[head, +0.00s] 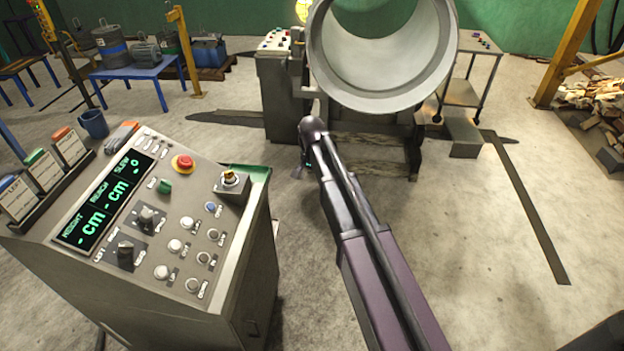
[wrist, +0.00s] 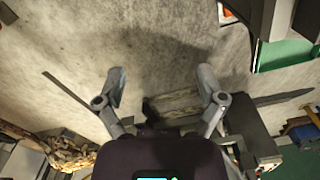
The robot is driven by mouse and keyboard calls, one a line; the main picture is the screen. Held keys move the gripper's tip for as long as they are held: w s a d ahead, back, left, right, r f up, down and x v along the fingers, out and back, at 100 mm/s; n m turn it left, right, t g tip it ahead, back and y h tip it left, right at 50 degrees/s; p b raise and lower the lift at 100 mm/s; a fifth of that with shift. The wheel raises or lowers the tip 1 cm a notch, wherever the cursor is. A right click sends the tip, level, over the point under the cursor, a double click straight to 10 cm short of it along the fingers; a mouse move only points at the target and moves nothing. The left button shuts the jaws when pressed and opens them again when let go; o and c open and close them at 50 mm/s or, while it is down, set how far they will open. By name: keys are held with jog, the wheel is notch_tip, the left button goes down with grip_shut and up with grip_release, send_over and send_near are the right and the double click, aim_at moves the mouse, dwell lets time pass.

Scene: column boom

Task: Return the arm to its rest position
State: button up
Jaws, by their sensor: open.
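My arm stretches forward from the lower right in the head view, over the floor to the right of the control console (head: 160,215). My gripper (head: 298,172) is at its far end and shows only as a small part there, left of the arm's tip. In the wrist view my gripper (wrist: 160,88) has its two fingers spread wide apart. The gripper is empty and touches nothing that I can see.
A large grey pipe (head: 383,50) stands ahead on wooden blocks. A blue table (head: 130,72) is at the back left, a wood pile (head: 597,100) at the right.

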dwell(0.4)
jog(key=s+d+f+n+b, duration=0.2)
jog(key=s+d, duration=0.8)
jog(key=s+d+f+n+b, duration=0.2)
jog(key=s+d+f+b, duration=0.1)
jog(key=s+d, duration=0.7)
jog(key=shift+s+d+f+n, duration=0.2)
jog(key=shift+d+n, duration=0.1)
jog(key=shift+d, duration=0.3)
